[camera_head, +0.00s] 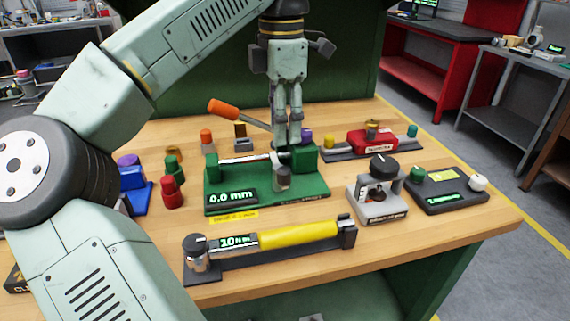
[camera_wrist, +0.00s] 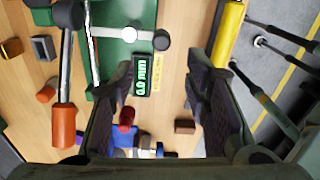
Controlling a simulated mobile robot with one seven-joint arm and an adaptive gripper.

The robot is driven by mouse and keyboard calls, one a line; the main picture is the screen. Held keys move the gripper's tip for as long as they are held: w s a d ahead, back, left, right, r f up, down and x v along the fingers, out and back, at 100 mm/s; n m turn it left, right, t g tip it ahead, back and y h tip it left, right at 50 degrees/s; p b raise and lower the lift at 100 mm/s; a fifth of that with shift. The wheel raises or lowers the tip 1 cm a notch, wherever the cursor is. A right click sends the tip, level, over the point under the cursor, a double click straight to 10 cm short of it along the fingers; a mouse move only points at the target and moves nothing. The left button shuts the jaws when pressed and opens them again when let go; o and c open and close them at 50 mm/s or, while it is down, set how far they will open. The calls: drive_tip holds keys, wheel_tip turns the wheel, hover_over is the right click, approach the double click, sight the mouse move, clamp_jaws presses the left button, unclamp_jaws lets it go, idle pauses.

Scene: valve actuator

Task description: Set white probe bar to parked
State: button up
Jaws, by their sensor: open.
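The green fixture (camera_head: 300,190) has a 0.0 mm display (camera_head: 231,197), which also shows in the wrist view (camera_wrist: 142,75). A short white bar (camera_wrist: 112,32), apparently the probe bar, crosses the fixture from a long silver rod (camera_wrist: 94,60) to a dark round knob (camera_wrist: 161,40). In the head view the knob (camera_head: 282,180) hangs at the fixture's front; the white bar is small there beside the rod (camera_head: 243,159). My gripper (camera_head: 288,142) points down above the fixture's right part.
An orange-handled lever (camera_head: 238,113) slants up behind the rod. A yellow-handled torque tool (camera_head: 295,236) lies in front. A grey clamp device (camera_head: 380,190) and a dark knob panel (camera_head: 448,190) stand right. Red and blue parts stand left.

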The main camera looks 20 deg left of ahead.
sight(283, 169)
wheel_tip(283, 169, down, 10)
drive_tip(key=shift+d+f, duration=0.1)
drive_tip(key=shift+d, duration=0.05)
idle(0.3)
drive_tip(key=shift+c, duration=0.3)
clamp_jaws()
